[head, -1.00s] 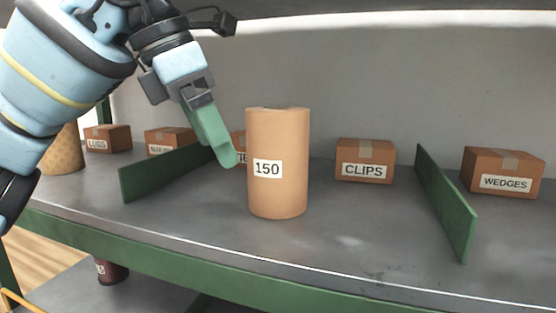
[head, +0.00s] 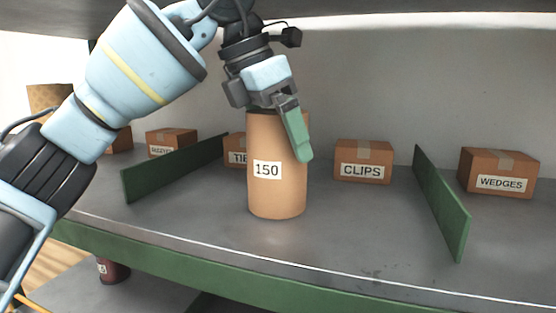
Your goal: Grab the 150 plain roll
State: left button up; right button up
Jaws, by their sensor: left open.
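The 150 plain roll (head: 268,197) is a smooth tan cylinder with a white label reading 150. It stands upright on the grey shelf (head: 350,240), between two green dividers. My left gripper (head: 297,133) is at the roll's upper part, open. One green finger shows, angled down in front of the roll's upper right side; the other finger is hidden. I cannot tell whether the finger touches the roll. The gripper and finger hide part of the roll's top. My right gripper is not in view.
Green dividers stand left (head: 172,168) and right (head: 443,203). Boxes labelled CLIPS (head: 364,153), WEDGES (head: 497,163) and TIE (head: 236,158) sit behind. A patterned roll (head: 48,97) is far left, partly behind my arm. A dark red roll (head: 113,271) is below.

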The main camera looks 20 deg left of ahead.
pick_arm(q)
jog(key=shift+a+f, duration=0.15)
jog(key=shift+f, duration=0.1)
jog(key=shift+c, duration=0.4)
jog(key=c, duration=1.2)
jog(key=shift+r, duration=0.1)
jog(key=shift+c, duration=0.6)
jog(key=shift+s, duration=0.1)
